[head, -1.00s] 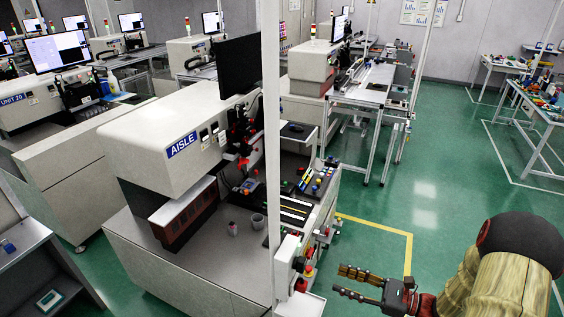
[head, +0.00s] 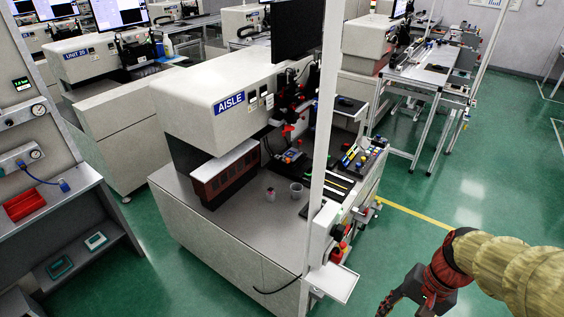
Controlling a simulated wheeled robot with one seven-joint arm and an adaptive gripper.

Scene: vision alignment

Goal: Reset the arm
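My gripper (head: 388,306) is at the lower right of the head view, at the end of my arm (head: 500,268). It points down and to the left, and its fingertips run to the bottom edge of the picture. Its fingers are dark and partly cut off, so I cannot tell how far apart they are. I see nothing held in it. It is in front of and to the right of the AISLE machine (head: 215,108), apart from it.
A white post (head: 323,130) and a small white shelf (head: 335,283) stand left of my gripper. A bench (head: 40,205) with a red tray (head: 24,204) is at the left. Green floor (head: 425,205) is clear beyond my arm.

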